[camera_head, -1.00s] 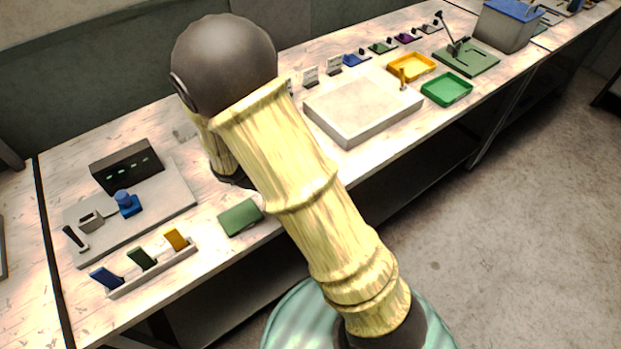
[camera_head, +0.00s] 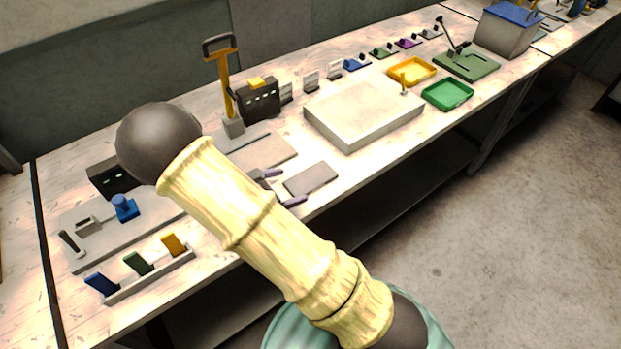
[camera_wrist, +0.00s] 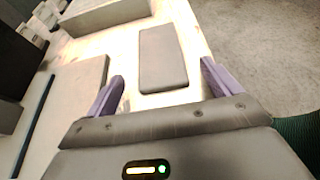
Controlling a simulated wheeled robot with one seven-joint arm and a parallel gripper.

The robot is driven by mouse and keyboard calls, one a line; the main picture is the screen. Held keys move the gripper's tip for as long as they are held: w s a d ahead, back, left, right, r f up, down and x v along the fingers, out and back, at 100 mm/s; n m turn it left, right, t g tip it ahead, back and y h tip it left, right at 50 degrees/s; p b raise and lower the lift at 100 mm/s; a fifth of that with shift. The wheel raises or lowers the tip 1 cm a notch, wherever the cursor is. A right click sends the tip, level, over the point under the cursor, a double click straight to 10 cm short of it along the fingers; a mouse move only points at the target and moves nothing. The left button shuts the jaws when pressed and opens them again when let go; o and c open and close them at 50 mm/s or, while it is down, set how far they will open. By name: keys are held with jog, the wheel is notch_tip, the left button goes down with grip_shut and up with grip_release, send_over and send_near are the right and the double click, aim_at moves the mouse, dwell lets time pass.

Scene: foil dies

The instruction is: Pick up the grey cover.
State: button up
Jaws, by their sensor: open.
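The grey cover (camera_head: 311,179) is a flat rectangular pad lying on the white worktable, near its front edge, in the head view. It also shows whole in the wrist view (camera_wrist: 163,55), ahead of my fingers. My gripper (camera_head: 282,187) is just left of the cover in the head view, partly hidden by my arm. In the wrist view its two purple fingers are wide apart, with nothing between them (camera_wrist: 163,80). The cover lies beyond the fingertips, between their lines, and looks apart from them.
A grey plate (camera_head: 262,151) lies left of the cover, with a yellow-handled lever press (camera_head: 226,85) and dark box (camera_head: 262,104) behind it. A thick pale slab (camera_head: 362,112) stands to the right. A green piece (camera_wrist: 298,135) shows at the wrist view's right edge.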

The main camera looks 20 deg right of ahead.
aim_at(306, 181)
jog(key=p+x, duration=0.1)
jog(key=x, duration=0.4)
jog(key=shift+d, duration=0.1)
dwell(0.3)
jog(key=shift+c, duration=0.4)
jog(key=c, duration=1)
